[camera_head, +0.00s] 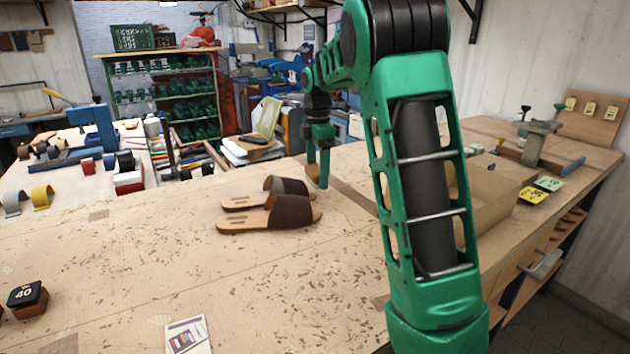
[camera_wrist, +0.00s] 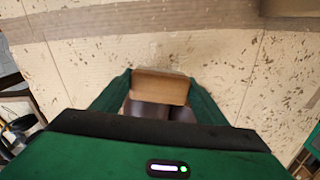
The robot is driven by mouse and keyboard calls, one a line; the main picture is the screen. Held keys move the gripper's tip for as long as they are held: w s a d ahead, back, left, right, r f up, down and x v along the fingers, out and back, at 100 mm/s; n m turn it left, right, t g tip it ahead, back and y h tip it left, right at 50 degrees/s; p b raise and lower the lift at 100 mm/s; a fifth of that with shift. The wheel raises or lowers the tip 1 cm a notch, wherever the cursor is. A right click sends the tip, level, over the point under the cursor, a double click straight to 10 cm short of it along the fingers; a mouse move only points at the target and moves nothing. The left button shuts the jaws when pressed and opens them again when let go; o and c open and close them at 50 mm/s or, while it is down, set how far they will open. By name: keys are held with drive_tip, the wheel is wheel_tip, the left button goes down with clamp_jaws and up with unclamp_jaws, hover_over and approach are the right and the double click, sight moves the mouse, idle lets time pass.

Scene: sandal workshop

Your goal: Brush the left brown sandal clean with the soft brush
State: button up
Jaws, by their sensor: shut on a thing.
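Two brown sandals lie side by side on the workbench in the head view, with tan soles and dark straps toward the right. The nearer sandal (camera_head: 290,212) shows fully; the farther sandal (camera_head: 250,200) is partly behind it. I cannot tell which is the left one. My gripper (camera_head: 318,172) points down just beyond the strap ends. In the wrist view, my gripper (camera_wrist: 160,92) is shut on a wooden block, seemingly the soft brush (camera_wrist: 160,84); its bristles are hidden. Dark sandal straps (camera_wrist: 183,114) show just below the block; contact cannot be told.
A cardboard box (camera_head: 490,205) stands right of my arm. A black block marked 40 (camera_head: 27,298) and a card (camera_head: 187,335) lie at the front left. Tools and rolls crowd the back left. The bench (camera_head: 150,265) in front of the sandals is clear apart from scraps.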

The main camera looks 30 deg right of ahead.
drive_tip(key=shift+r, duration=2.3)
drive_tip(key=w+a+r, duration=0.2)
drive_tip(key=a+r, duration=0.2)
drive_tip(key=a, duration=0.1)
drive_tip(key=shift+s+f, duration=0.2)
drive_tip(key=shift+f, duration=2.65)
drive_tip(key=shift+f, duration=0.55)
drive_tip(key=shift+w, duration=0.2)
drive_tip(key=shift+w+d, duration=0.25)
drive_tip(key=shift+w, duration=0.85)
drive_tip(key=shift+s, duration=0.1)
drive_tip(key=shift+s+a, duration=0.15)
drive_tip(key=shift+s, duration=0.45)
drive_tip(key=shift+s+a, duration=0.15)
drive_tip(key=shift+s, duration=0.45)
